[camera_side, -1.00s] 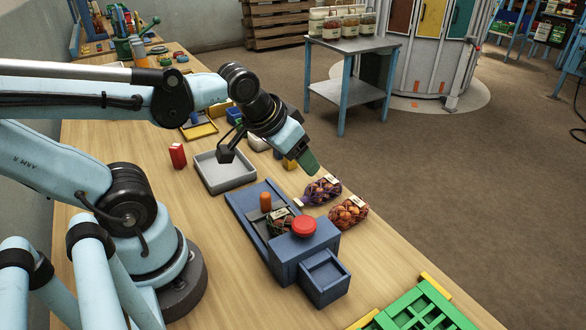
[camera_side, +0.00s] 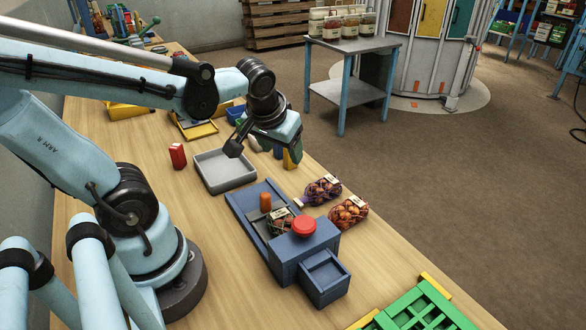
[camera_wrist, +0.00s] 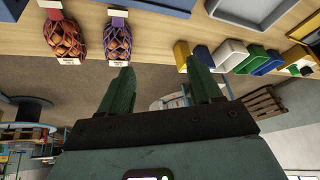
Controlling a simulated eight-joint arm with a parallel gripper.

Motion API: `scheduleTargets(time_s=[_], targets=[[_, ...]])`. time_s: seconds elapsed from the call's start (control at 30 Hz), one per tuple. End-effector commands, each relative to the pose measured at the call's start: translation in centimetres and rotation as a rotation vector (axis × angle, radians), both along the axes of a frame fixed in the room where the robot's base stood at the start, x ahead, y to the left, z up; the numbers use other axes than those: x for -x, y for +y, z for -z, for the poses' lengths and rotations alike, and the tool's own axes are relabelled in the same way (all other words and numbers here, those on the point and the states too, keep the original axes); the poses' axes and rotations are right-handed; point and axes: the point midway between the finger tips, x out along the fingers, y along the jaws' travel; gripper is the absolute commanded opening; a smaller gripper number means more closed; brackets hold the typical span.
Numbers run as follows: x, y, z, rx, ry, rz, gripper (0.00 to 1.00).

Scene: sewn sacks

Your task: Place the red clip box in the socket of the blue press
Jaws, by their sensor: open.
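The red clip box (camera_side: 178,155) stands upright on the bench, left of the grey tray; I do not see it in the wrist view. The blue press (camera_side: 318,238) is at mid-bench, with a red knob (camera_side: 304,226) on top and an open square box (camera_side: 325,276) at its near end. An orange peg (camera_side: 265,201) and a netted sack (camera_side: 280,221) are on its long bed. I cannot tell which recess is the socket. My gripper (camera_side: 294,150) is above the bench beyond the grey tray, away from both; its green fingers (camera_wrist: 160,78) are open and empty.
The grey tray (camera_side: 226,181) is empty. Two netted sacks (camera_side: 322,190) (camera_side: 349,213) lie right of the press. Small coloured bins (camera_wrist: 228,53) stand in a row on the bench. A green crate (camera_side: 425,310) is at the near right.

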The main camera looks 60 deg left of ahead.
Motion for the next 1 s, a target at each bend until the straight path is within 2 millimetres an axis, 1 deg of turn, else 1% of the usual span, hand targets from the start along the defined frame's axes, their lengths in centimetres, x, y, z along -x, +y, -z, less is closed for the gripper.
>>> scheduleTargets(time_s=[0.03,0.2,0.3,0.37,0.4,0.5,0.6,0.73,0.83,1.0], targets=[[0.0,1.7,0.3,-0.018,0.026,-0.112,0.64],[1.1,7.1,1.3,-0.107,0.077,-0.507,0.64],[2.1,10.1,1.8,-0.178,0.080,-0.747,0.64],[2.9,11.7,2.1,-0.229,0.072,-0.891,0.64],[3.4,12.8,2.2,-0.266,0.062,-0.988,0.64],[4.9,15.1,2.6,-0.368,0.021,-1.224,0.64],[6.5,16.8,2.9,-0.476,-0.036,-1.435,0.64],[8.1,18.1,3.3,-0.595,-0.115,-1.635,0.64],[8.9,18.5,3.4,-0.655,-0.160,-1.725,0.64],[9.9,19.3,3.9,-0.691,-0.188,-1.776,0.64]])
